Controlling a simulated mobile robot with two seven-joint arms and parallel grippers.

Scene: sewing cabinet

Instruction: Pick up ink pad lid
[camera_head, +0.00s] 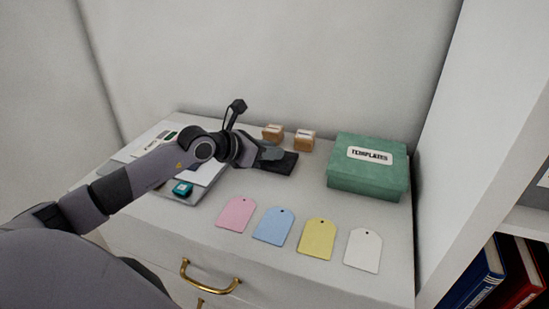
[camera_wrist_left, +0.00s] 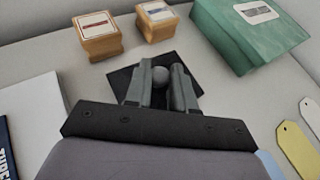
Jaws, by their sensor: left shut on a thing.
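The ink pad lid (camera_head: 289,165) is a flat, dark, square piece on the white cabinet top, just in front of two wooden stamps. In the left wrist view the dark lid (camera_wrist_left: 121,80) shows around the fingers, with a round grey knob (camera_wrist_left: 160,76) between them. My left gripper (camera_head: 272,155) reaches in from the left and is shut on the lid by this knob; in the left wrist view the gripper (camera_wrist_left: 161,88) covers the lid's middle. I cannot tell whether the lid rests on something or is slightly raised. My right gripper is not in view.
Two wooden stamps (camera_head: 272,132) (camera_head: 304,141) stand behind the lid. A green templates box (camera_head: 367,180) stands to the right. Pink (camera_head: 236,214), blue (camera_head: 273,226), yellow (camera_head: 317,239) and white (camera_head: 363,250) tags lie in front. A teal item (camera_head: 182,188) lies left, under my arm.

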